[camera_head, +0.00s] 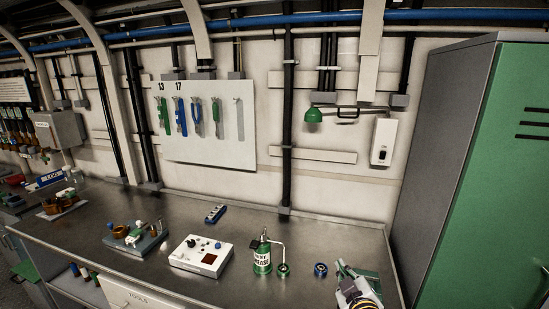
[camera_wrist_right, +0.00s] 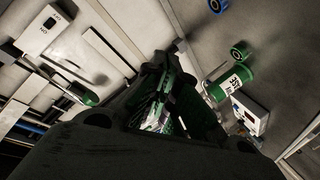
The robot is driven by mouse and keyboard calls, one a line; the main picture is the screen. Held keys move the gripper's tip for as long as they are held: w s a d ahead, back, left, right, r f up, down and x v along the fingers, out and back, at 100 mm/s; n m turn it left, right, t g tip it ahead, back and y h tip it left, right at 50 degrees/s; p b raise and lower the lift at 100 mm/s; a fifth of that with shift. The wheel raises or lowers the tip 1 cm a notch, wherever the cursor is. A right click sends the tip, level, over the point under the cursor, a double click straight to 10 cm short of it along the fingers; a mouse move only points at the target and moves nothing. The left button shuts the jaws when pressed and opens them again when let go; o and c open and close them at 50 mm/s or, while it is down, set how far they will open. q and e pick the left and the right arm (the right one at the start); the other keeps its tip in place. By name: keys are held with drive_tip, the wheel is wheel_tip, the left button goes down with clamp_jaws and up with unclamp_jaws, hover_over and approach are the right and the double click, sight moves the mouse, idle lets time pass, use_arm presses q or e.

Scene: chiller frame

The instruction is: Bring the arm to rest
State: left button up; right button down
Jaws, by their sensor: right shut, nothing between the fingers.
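My right gripper (camera_head: 345,272) is at the bottom right of the head view, over the right end of the metal workbench (camera_head: 330,235). In the right wrist view, its dark fingers (camera_wrist_right: 168,75) are together in the middle, and nothing shows held between them. The green grease can (camera_head: 262,258) stands to its left, apart from it; the can also shows in the right wrist view (camera_wrist_right: 232,83). My left gripper is in neither view.
A green-banded ring (camera_head: 283,270) and a blue ring (camera_head: 321,270) lie between can and gripper. A white control box (camera_head: 201,254) sits farther left. A green lamp (camera_head: 314,115) hangs on the wall. A green-and-grey cabinet (camera_head: 490,170) bounds the right side.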

drive_tip(key=s+d+f+m+g, duration=0.25)
drive_tip(key=s+f+g, duration=0.35)
drive_tip(key=s+f, duration=0.4)
drive_tip(key=s+d+f+m+g, duration=0.1)
drive_tip(key=s+f+m+g, duration=0.2)
drive_tip(key=s+f+g, duration=0.65)
drive_tip(key=s+f+t+b, duration=0.1)
drive_tip(key=s+f+b, duration=0.15)
drive_tip(key=f, duration=1.55)
drive_tip(key=s+f+t+b, duration=0.2)
drive_tip(key=f+b, duration=0.1)
drive_tip(key=f, duration=1.6)
use_arm(q)
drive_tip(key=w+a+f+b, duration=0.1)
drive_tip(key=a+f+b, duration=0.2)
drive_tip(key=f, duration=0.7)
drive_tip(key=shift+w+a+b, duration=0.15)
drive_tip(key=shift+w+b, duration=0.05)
drive_tip(key=shift+b, duration=0.6)
use_arm(e)
drive_tip(key=s+d+f, duration=0.3)
drive_tip(key=s+f, duration=0.7)
drive_tip(key=f, duration=0.2)
drive_tip(key=s+d+f+g, duration=0.1)
drive_tip(key=s+d+f, duration=0.3)
drive_tip(key=s+f, duration=0.7)
drive_tip(key=shift+s+f+n, duration=0.3)
drive_tip(key=shift+f+n, duration=0.15)
drive_tip(key=shift+f, duration=0.35)
